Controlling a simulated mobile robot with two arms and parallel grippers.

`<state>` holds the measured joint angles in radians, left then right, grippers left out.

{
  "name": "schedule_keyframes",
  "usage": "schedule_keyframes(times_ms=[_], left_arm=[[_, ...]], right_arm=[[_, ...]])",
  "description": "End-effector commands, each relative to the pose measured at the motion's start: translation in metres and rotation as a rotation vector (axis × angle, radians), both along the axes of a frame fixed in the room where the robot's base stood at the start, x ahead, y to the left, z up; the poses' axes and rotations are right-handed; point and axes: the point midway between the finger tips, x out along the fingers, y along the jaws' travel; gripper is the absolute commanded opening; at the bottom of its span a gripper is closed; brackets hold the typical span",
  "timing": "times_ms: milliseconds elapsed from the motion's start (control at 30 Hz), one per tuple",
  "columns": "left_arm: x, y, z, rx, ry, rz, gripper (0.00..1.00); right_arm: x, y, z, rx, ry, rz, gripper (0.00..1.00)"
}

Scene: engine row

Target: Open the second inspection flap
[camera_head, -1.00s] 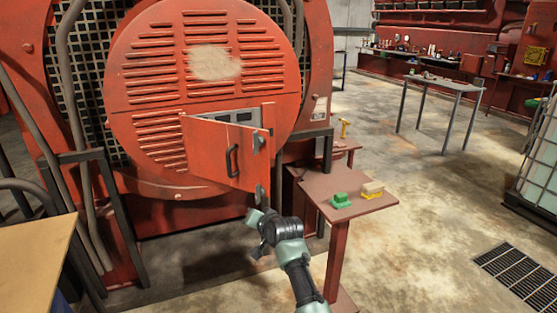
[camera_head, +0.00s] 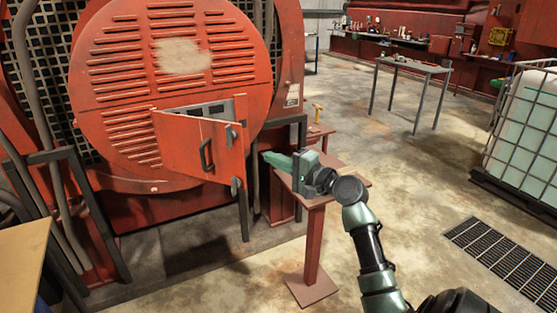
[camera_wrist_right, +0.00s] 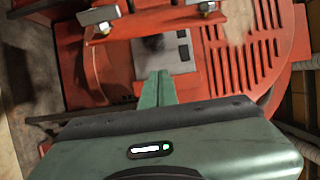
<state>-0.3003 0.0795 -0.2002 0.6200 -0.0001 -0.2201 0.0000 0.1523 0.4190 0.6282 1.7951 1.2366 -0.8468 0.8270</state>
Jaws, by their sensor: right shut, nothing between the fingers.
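The red inspection flap (camera_head: 180,145) on the round louvred engine cover stands partly open, its right edge swung outward. It carries a black handle (camera_head: 206,155) and latches (camera_head: 231,136) at its right edge. Behind it a grey panel (camera_head: 212,108) shows in the opening. My right gripper (camera_head: 268,157) is shut and empty, just right of the flap and apart from it in the picture. In the right wrist view its closed fingers (camera_wrist_right: 159,80) point toward the grey panel (camera_wrist_right: 165,50), with the flap's edge and latches (camera_wrist_right: 98,15) above. My left gripper is not in view.
A small red side table (camera_head: 335,163) stands right of the flap, under my right arm. A dark frame (camera_head: 68,190) and a tan tabletop (camera_head: 20,258) are at left. A caged white tank (camera_head: 527,125) is at right. The middle floor is clear.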

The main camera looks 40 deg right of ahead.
Motion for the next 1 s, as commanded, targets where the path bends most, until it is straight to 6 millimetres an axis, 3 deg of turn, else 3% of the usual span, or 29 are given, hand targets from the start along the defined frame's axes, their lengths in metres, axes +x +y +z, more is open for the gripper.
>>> schedule_keyframes(times_ms=[267, 533, 1000], left_arm=[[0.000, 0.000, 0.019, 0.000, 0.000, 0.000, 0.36], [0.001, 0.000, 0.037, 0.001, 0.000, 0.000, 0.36], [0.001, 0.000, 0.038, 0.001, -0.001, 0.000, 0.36]], right_arm=[[0.060, 0.007, 0.004, 0.001, -0.001, 0.000, 0.00], [0.041, 0.038, 0.002, -0.001, 0.001, -0.001, 0.00], [0.039, 0.043, -0.001, -0.001, 0.002, -0.001, 0.00]])
